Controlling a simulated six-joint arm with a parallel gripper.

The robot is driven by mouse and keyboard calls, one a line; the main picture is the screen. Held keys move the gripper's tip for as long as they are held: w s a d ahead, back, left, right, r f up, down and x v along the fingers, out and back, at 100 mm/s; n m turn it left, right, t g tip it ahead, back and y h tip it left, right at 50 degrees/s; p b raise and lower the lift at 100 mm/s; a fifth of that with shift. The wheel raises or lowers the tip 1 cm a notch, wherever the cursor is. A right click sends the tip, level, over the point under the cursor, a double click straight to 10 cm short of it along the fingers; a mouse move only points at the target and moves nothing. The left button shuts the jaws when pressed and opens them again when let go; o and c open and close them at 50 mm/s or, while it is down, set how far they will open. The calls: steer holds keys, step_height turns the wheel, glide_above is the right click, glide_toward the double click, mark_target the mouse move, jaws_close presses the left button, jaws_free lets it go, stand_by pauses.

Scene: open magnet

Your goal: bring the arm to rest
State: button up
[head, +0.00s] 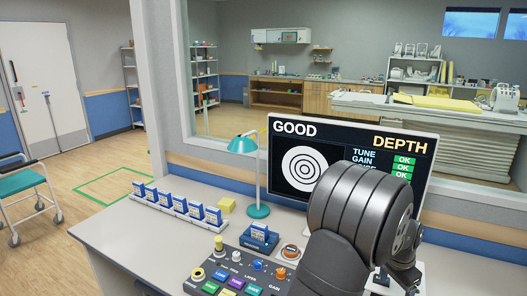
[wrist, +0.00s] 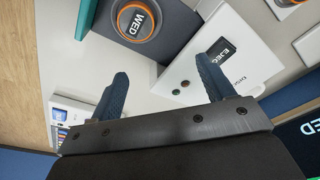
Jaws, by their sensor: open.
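My gripper (wrist: 163,70) shows in the wrist view with its two blue fingers spread apart and nothing between them. In the head view my arm (head: 360,215) rises at the right and hides the lower part of the monitor; the gripper fingers cannot be made out there.
The monitor (head: 290,130) reads GOOD and DEPTH, with green OK marks. The desk's left front is clear.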

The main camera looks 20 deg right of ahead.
steer(key=w, duration=0.7)
steer(key=w+a, duration=0.1)
steer(key=w, duration=0.2)
steer(key=shift+w+f, duration=0.25)
steer(key=shift+f, duration=0.15)
steer(key=w+a+f, duration=0.2)
steer(key=w, duration=0.5)
steer(key=w+a+f, duration=0.2)
steer(key=w+a, duration=0.1)
steer(key=w, duration=0.5)
steer(key=shift+w+n, duration=0.3)
steer(key=shift+f, duration=0.15)
